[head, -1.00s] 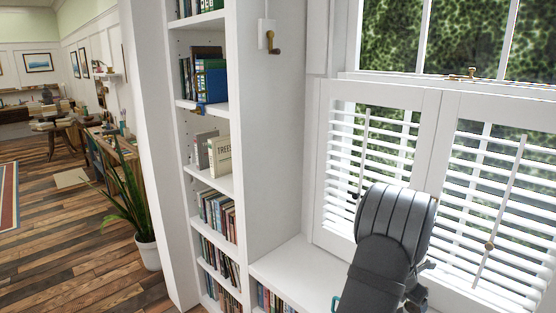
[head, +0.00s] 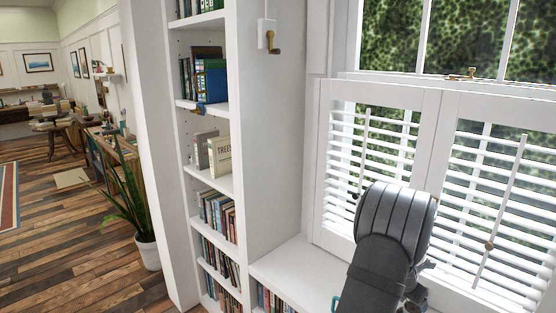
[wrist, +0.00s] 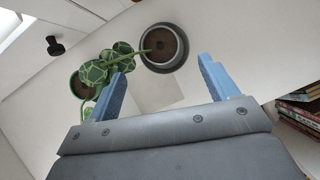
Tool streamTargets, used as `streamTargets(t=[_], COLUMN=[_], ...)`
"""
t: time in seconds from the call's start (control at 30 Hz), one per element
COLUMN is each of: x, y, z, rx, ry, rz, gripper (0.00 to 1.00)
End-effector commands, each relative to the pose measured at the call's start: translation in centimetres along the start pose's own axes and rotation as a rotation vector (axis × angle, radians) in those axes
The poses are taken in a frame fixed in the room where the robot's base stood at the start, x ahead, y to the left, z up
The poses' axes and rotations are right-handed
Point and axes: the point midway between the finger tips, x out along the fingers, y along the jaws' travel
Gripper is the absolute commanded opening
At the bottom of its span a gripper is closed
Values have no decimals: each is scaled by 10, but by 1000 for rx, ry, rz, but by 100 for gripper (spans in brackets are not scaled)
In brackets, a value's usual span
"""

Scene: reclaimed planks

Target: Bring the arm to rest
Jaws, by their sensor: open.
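My gripper (wrist: 161,72) shows in the wrist view with its two blue fingers spread wide apart. It is open, and nothing is between the fingers. My dark grey arm (head: 390,235) stands in front of the window in the head view.
Books (wrist: 303,108) lie at right. In the head view, a bookcase (head: 215,180) stands left of shuttered windows (head: 372,155).

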Motion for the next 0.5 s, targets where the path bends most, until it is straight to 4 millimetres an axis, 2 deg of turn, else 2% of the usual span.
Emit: streamTargets(t=[0.03, 0.5], x=[10, 82], y=[0, -1], z=[-1, -1], rx=[-1, 0], ry=[2, 3], rz=[-1, -2], gripper=[79, 79])
